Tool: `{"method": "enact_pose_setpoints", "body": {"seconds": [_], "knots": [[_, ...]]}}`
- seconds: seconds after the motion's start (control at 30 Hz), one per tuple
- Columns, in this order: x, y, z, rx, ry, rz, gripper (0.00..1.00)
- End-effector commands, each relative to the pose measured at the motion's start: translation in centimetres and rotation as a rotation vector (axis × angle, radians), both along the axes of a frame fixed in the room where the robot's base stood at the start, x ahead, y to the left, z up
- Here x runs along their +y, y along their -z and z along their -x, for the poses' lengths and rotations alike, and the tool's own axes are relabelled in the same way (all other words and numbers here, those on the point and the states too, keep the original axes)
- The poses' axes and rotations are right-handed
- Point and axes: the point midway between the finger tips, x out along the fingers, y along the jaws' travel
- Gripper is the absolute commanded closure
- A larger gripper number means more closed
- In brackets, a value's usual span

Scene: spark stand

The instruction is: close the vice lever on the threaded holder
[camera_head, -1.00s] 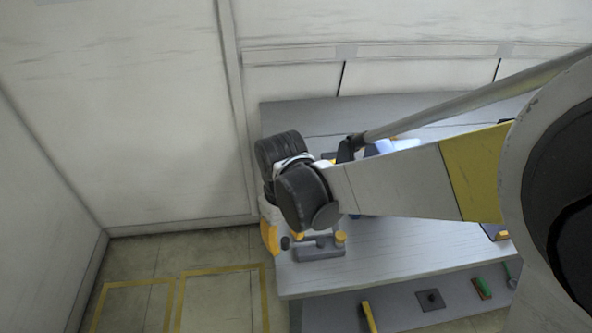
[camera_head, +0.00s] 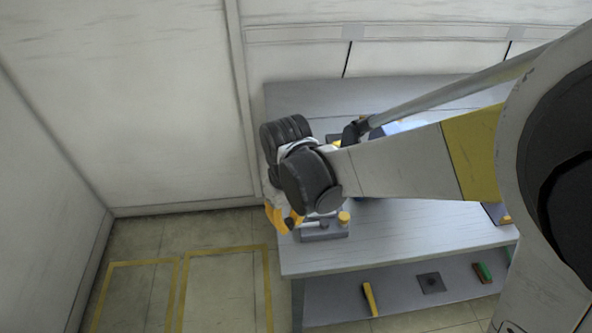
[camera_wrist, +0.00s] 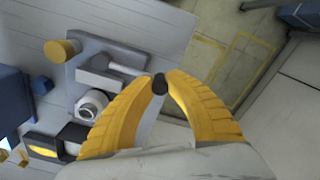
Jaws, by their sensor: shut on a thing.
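The threaded holder is a grey vice block (camera_head: 325,234) at the near left corner of the bench, with a yellow knob (camera_head: 344,217). In the wrist view its grey body (camera_wrist: 112,58), yellow knob (camera_wrist: 60,50) and a white ring-shaped part (camera_wrist: 91,104) show. The vice lever (camera_wrist: 125,68) is a grey rod ending in a black knob (camera_wrist: 160,84). My gripper (camera_wrist: 162,80) has its yellow fingertips on either side of this black knob, shut on it. In the head view my gripper (camera_head: 284,220) is at the vice's left side, partly hidden by my wrist.
The grey bench (camera_head: 420,235) has open surface to the right of the vice. A lower shelf (camera_head: 400,297) holds a yellow-handled tool (camera_head: 369,298) and other small items. A blue object (camera_wrist: 14,98) stands beside the vice. Walls stand behind and left; the floor at left is clear.

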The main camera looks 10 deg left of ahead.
Motion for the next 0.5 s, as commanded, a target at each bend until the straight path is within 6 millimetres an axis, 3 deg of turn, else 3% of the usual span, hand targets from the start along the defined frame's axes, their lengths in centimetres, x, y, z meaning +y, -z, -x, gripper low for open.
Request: {"method": "enact_pose_setpoints", "body": {"seconds": [0.27, 0.5], "knots": [[-0.4, 0.0, 0.8, 0.001, -0.093, 0.002, 1.00], [-1.1, 0.0, 2.3, 0.001, -0.280, 0.002, 1.00]]}}
